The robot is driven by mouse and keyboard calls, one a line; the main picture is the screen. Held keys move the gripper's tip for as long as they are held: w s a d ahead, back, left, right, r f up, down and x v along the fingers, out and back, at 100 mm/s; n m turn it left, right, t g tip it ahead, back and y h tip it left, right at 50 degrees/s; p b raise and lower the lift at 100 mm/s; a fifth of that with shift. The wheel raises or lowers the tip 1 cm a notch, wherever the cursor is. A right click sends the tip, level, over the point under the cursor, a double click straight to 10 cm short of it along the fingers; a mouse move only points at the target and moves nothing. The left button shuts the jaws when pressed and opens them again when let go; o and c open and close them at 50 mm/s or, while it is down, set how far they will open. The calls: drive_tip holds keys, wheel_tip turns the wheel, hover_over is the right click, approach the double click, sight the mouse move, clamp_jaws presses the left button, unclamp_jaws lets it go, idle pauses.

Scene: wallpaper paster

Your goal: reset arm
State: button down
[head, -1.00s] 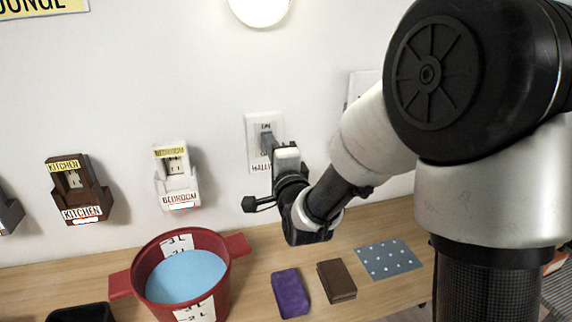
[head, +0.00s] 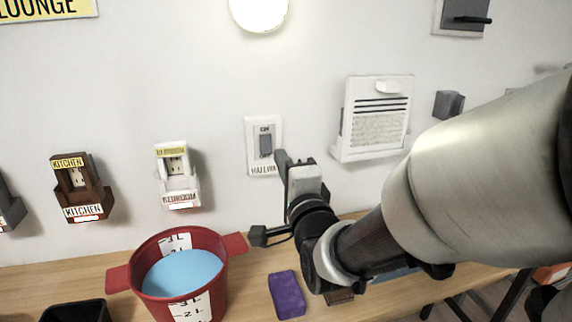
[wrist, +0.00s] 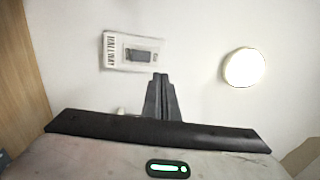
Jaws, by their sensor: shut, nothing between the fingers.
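My gripper (head: 282,158) is in the middle of the head view, in front of the white wall and just right of the hallway switch (head: 265,146). Its fingers are together with nothing between them, and they appear apart from the switch. In the wrist view the shut fingers (wrist: 161,92) point toward the wall, with the hallway switch (wrist: 133,52) beyond them to the upper left. My arm covers the right part of the head view and hides part of the table.
A red pot (head: 218,292) with blue liquid, a purple block (head: 287,294) and a partly hidden brown block (head: 340,297) are on the wooden table (head: 249,306). Kitchen (head: 82,190) and bedroom (head: 177,176) outlet holders, plus a vented panel (head: 375,115), are on the wall. A round lamp (head: 259,12) glows above.

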drive_tip(key=shift+d, duration=0.1)
drive_tip(key=s+d+f+n+g+h, duration=0.4)
drive_tip(key=s+d+n+g, duration=0.1)
drive_tip(key=d+n, duration=0.25)
drive_tip(key=s+d+f+n+g+h, duration=0.15)
drive_tip(key=s+d+n+g, duration=0.25)
drive_tip(key=s, duration=0.5)
drive_tip(key=s+d+f+n+g, duration=0.2)
drive_tip(key=s+d+n+g, duration=0.15)
drive_tip(key=s, duration=0.55)
wheel_tip(320, 180, up, 21)
drive_tip(key=p, duration=2.2)
drive_tip(key=shift+s+r, duration=0.15)
